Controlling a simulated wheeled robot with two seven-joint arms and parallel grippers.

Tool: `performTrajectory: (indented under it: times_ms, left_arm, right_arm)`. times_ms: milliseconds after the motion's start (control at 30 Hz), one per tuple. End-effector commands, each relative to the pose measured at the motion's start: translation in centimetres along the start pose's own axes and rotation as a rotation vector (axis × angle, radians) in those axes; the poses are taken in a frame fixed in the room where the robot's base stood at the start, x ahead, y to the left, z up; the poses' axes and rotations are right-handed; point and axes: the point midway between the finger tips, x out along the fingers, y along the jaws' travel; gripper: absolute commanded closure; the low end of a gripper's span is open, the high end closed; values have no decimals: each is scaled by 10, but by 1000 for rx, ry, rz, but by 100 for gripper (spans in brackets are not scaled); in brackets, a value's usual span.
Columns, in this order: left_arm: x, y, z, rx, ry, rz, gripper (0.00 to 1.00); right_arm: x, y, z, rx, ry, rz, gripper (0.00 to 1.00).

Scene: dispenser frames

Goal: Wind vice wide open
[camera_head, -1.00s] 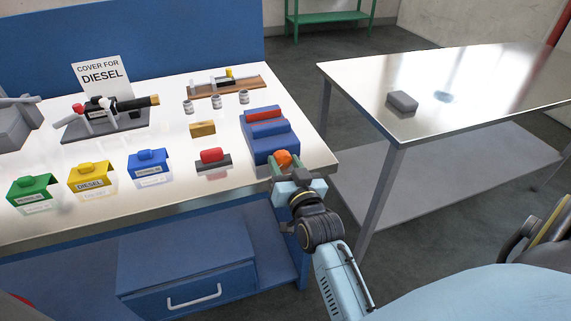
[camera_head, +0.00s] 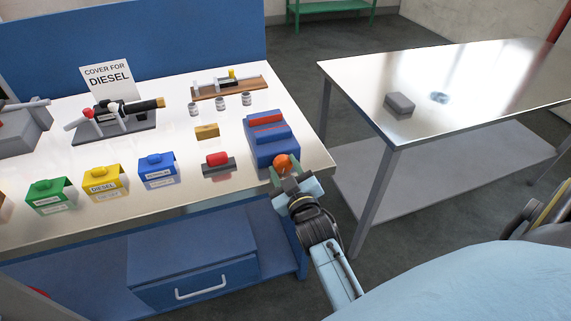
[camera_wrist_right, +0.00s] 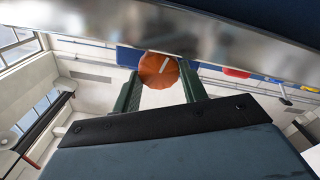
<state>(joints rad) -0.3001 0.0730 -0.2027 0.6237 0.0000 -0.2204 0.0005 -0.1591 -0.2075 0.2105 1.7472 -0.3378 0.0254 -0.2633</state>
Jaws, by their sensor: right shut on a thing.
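The blue vice (camera_head: 270,142) with a red strip along its top sits at the bench's front right corner. Its round orange knob (camera_head: 283,161) faces the front edge. My right gripper (camera_head: 284,168) is shut on the orange knob, just off that edge. In the right wrist view the knob (camera_wrist_right: 158,70) sits between the two green fingers (camera_wrist_right: 158,92). How wide the vice jaws stand apart is hard to tell at this size. My left gripper is not in view.
A red-topped block (camera_head: 217,164) and a yellow block (camera_head: 206,131) lie left of the vice. Blue (camera_head: 157,172), yellow (camera_head: 103,184) and green (camera_head: 50,196) covers stand along the front. A steel table (camera_head: 480,85) with a grey box stands right, across a gap.

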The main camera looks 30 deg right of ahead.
Motion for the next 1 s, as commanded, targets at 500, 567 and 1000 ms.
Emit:
performTrajectory:
  times_ms: [500,567,1000]
  left_arm:
    - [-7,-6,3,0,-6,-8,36]
    - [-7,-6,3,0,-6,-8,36]
    - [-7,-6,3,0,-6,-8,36]
  right_arm:
    - [0,-1,1,-136,-2,0,80]
    - [0,-1,1,-136,-2,0,80]
    - [0,-1,1,-134,-3,-1,36]
